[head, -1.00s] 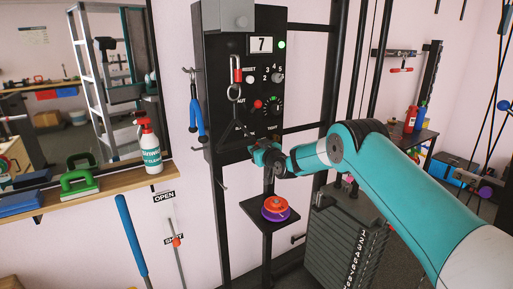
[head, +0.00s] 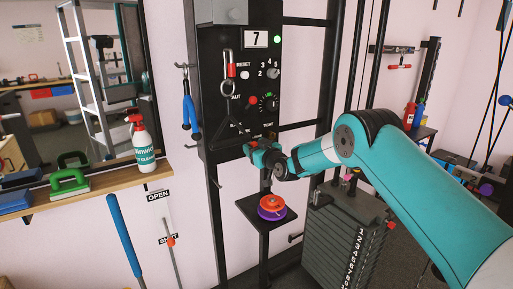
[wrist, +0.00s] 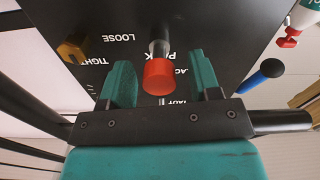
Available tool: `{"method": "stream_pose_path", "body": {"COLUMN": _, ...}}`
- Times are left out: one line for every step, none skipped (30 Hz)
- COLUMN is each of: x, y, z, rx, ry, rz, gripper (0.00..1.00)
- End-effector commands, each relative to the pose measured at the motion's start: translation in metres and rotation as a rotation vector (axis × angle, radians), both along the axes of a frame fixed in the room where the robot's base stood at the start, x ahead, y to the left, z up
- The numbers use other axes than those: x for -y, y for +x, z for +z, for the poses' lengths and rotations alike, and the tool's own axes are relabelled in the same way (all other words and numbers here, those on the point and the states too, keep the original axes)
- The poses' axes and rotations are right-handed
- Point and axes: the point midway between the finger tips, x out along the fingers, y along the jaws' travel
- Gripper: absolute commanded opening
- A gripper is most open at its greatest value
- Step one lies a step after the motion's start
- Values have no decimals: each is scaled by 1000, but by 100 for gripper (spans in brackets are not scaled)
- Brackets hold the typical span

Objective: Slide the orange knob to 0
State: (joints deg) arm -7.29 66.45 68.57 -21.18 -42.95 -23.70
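On the black panel (head: 210,110) there is a red knob (head: 252,99). In the wrist view a red-ended cylinder (wrist: 158,76) on a grey stem stands between my fingers, with gaps at both sides. I cannot tell which of these is the orange knob, and no 0 mark is readable. My gripper (head: 252,147) is at the panel's lower edge; its teal fingers are apart and empty in the wrist view (wrist: 162,85).
An orange disc (head: 271,202) lies on a purple one on a small black stand (head: 250,210) below my gripper. A hanging blue-handled tool (head: 190,112) is left of the panel. A weight stack (head: 340,245) stands at the right.

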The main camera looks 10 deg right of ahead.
Motion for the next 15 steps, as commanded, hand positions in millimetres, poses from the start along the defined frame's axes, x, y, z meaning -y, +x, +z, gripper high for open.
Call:
{"method": "stream_pose_path", "body": {"x": 0, "y": 0, "z": 0, "rx": 0, "ry": 0, "rz": 0, "gripper": 57}}
{"method": "stream_pose_path", "body": {"x": 0, "y": 0, "z": 0, "rx": 0, "ry": 0, "rz": 0, "gripper": 57}}
{"method": "stream_pose_path", "body": {"x": 1, "y": 0, "z": 0, "rx": 0, "ry": 0, "rz": 0, "gripper": 57}}
{"method": "stream_pose_path", "body": {"x": 1, "y": -1, "z": 0, "rx": 1, "ry": 0, "rz": -1, "gripper": 57}}
{"method": "stream_pose_path", "body": {"x": 2, "y": -2, "z": 0, "rx": 1, "ry": 0, "rz": -1, "gripper": 57}}
{"method": "stream_pose_path", "body": {"x": 3, "y": -4, "z": 0, "rx": 1, "ry": 0, "rz": -1, "gripper": 57}}
{"method": "stream_pose_path", "body": {"x": 4, "y": -6, "z": 0, "rx": 1, "ry": 0, "rz": -1, "gripper": 57}}
{"method": "stream_pose_path", "body": {"x": 5, "y": -9, "z": -1, "rx": -1, "ry": 0, "rz": -1, "gripper": 57}}
{"method": "stream_pose_path", "body": {"x": 7, "y": -13, "z": -1, "rx": -1, "ry": 0, "rz": -1, "gripper": 57}}
{"method": "stream_pose_path", "body": {"x": 9, "y": -17, "z": 0, "rx": 0, "ry": 0, "rz": -1, "gripper": 57}}
{"method": "stream_pose_path", "body": {"x": 10, "y": -21, "z": -1, "rx": -1, "ry": 1, "rz": -1, "gripper": 57}}
{"method": "stream_pose_path", "body": {"x": 13, "y": -27, "z": -1, "rx": -1, "ry": 0, "rz": -2, "gripper": 57}}
{"method": "stream_pose_path", "body": {"x": 15, "y": -32, "z": -2, "rx": -1, "ry": 1, "rz": -2, "gripper": 57}}
{"method": "stream_pose_path", "body": {"x": 18, "y": -38, "z": -2, "rx": -2, "ry": -1, "rz": -2, "gripper": 57}}
{"method": "stream_pose_path", "body": {"x": 21, "y": -45, "z": -2, "rx": -1, "ry": 1, "rz": -3, "gripper": 57}}
